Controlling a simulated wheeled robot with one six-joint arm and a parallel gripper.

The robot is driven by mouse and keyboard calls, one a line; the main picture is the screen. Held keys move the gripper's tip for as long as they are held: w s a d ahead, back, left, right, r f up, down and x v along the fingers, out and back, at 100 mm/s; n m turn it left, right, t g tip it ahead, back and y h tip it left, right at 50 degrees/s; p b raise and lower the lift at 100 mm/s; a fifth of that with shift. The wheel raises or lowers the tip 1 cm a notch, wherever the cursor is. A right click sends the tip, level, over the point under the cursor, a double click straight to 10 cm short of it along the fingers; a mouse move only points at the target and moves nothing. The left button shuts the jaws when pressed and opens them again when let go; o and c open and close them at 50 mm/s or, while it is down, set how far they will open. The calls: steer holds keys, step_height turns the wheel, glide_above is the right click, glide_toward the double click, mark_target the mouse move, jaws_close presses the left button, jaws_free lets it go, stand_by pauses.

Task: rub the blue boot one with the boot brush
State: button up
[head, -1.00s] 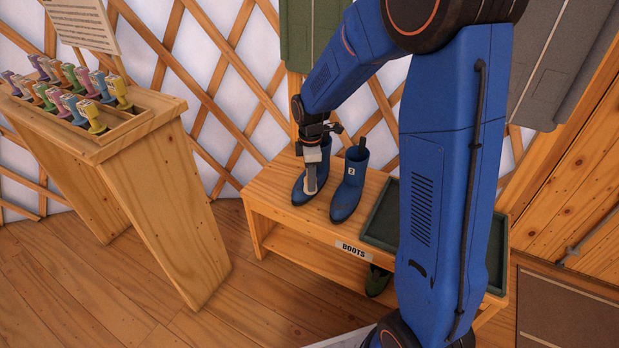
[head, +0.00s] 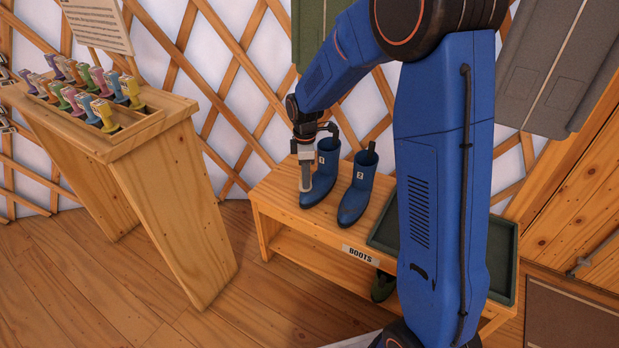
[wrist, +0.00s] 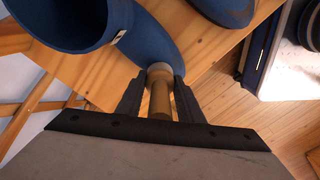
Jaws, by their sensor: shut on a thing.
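The blue boot one (head: 324,174), marked "1", stands upright on the left of the wooden boot bench. Its open top and side also show in the wrist view (wrist: 72,18). My gripper (head: 305,180) points down at the boot's left side, close to its instep. In the wrist view my gripper (wrist: 158,92) is shut on a wooden handle with a pale collar, which I take as the boot brush (wrist: 160,103). The brush's far end is hidden, and I cannot tell whether it touches the boot. Blue boot two (head: 357,190) stands just right of boot one.
The bench (head: 275,205) bears a "BOOTS" label and a dark green tray (head: 388,240) on its right. A wooden stand (head: 175,160) at the left holds several coloured-handled items. The lattice wall (head: 240,75) is close behind. Floor at front left is clear.

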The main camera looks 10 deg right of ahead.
steer(key=shift+w+a, duration=0.7)
steer(key=shift+a, duration=0.05)
steer(key=shift+s+d, duration=2.25)
steer(key=shift+r, duration=0.1)
steer(key=shift+r, duration=2.45)
